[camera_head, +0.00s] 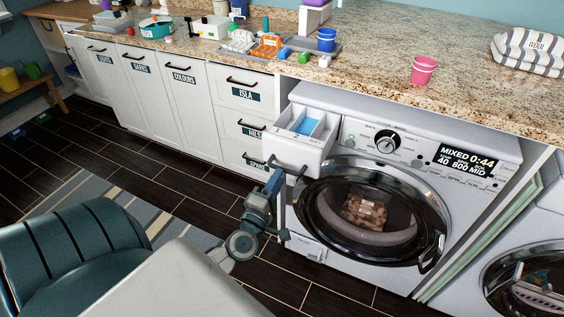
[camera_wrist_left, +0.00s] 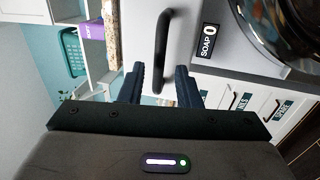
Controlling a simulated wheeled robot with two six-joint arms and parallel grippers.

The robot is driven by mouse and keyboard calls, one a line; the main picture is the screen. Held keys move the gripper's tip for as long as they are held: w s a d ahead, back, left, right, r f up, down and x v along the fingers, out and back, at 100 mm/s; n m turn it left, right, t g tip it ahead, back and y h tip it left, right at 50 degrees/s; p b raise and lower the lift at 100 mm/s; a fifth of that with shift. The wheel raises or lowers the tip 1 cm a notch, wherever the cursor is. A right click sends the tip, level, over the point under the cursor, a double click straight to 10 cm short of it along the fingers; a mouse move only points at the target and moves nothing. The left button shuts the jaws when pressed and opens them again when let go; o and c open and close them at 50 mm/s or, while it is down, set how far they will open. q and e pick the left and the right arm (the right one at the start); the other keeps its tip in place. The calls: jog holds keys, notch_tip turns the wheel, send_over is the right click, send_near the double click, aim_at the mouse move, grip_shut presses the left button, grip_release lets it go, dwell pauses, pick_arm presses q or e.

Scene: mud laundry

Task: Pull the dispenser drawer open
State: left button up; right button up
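The dispenser drawer (camera_head: 304,148) of the left washing machine stands pulled out, with its white and blue compartments showing from above. Its dark bar handle (camera_head: 290,168) is on the drawer front; the handle (camera_wrist_left: 162,45) also shows in the left wrist view. My left gripper (camera_head: 275,183) is just in front of and below the handle in the head view. In the wrist view, the fingers of my left gripper (camera_wrist_left: 161,82) are apart, with one end of the handle between them and gaps on both sides. My right gripper is not in view.
The washing machine's round door (camera_head: 372,212) is shut, close to the right of my left gripper. White cabinets (camera_head: 190,110) with dark handles stand to the left. The granite counter (camera_head: 390,75) above holds small bottles, a pink cup (camera_head: 422,70) and folded striped cloth (camera_head: 530,50).

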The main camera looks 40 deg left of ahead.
pick_arm(q)
jog(key=b+v, duration=0.1)
jog(key=v, duration=0.5)
jog(key=shift+s+b, duration=0.2)
jog(key=shift+b, duration=0.1)
jog(key=shift+d, duration=0.1)
jog(key=s+f+m+g+h, duration=0.2)
jog(key=s+f+m+g, duration=0.3)
jog(key=f, duration=1.3)
jog(key=f+m+g+h, duration=0.1)
jog(key=f+m+g, duration=0.4)
jog(key=f, duration=1.2)
jog(key=s+d+f+m+g, duration=0.2)
jog(key=s+f+m+g, duration=0.2)
jog(key=s+f, duration=0.8)
jog(key=s+d+f+m+g, duration=0.2)
jog(key=s+f+m+g, duration=0.2)
jog(key=s+f+m, duration=0.3)
jog(key=s+f, duration=0.5)
jog(key=s, duration=0.3)
jog(key=shift+s+d+h, duration=0.4)
